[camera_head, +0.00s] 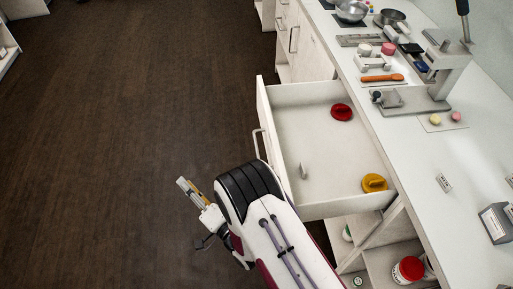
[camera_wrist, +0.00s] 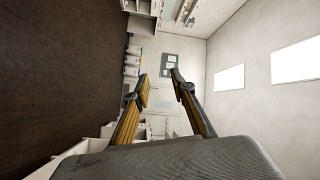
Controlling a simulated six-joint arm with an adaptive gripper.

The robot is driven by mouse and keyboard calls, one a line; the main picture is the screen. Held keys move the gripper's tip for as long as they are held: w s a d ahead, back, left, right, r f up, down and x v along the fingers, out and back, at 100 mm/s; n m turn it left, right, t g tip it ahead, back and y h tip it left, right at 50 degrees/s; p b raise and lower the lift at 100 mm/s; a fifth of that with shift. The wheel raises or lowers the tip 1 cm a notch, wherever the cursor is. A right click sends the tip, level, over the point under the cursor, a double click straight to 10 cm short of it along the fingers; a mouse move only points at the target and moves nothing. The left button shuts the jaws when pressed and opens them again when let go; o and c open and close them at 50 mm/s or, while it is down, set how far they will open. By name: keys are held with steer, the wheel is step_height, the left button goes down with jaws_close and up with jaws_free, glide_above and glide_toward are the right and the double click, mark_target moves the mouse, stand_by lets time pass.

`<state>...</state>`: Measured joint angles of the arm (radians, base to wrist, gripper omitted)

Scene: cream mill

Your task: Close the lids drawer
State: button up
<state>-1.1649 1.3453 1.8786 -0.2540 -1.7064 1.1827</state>
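The lids drawer (camera_head: 322,150) is pulled out from the white counter. A red lid (camera_head: 342,112) lies at its far end and a yellow lid (camera_head: 374,183) at its near right corner. A small white piece (camera_head: 304,171) also stands in it. The drawer's handle (camera_head: 258,143) is on its left front face. My gripper (camera_head: 190,210) is over the dark floor, left of the drawer and apart from the handle. In the wrist view my gripper (camera_wrist: 158,84) has its two fingers spread with nothing between them. The drawer does not stand out clearly in the wrist view.
The counter (camera_head: 440,160) carries a press (camera_head: 445,75), an orange spoon (camera_head: 383,78), steel bowls (camera_head: 352,10) and small tubs. Open shelves below hold a red-lidded jar (camera_head: 408,269). The dark floor (camera_head: 120,120) left of the drawer is clear.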

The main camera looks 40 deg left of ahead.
steer(key=w+f+m+t, duration=0.2)
steer(key=w+t, duration=0.1)
steer(key=t, duration=0.1)
steer(key=m+t+h, duration=0.7)
steer(key=t+h, duration=0.2)
steer(key=t, duration=0.2)
glide_toward(256, 147)
steer(key=w, duration=0.2)
steer(key=shift+a+f, duration=0.15)
steer(key=shift+a, duration=0.3)
steer(key=shift+x, duration=3.9)
steer(key=shift+c, duration=0.4)
jaws_close()
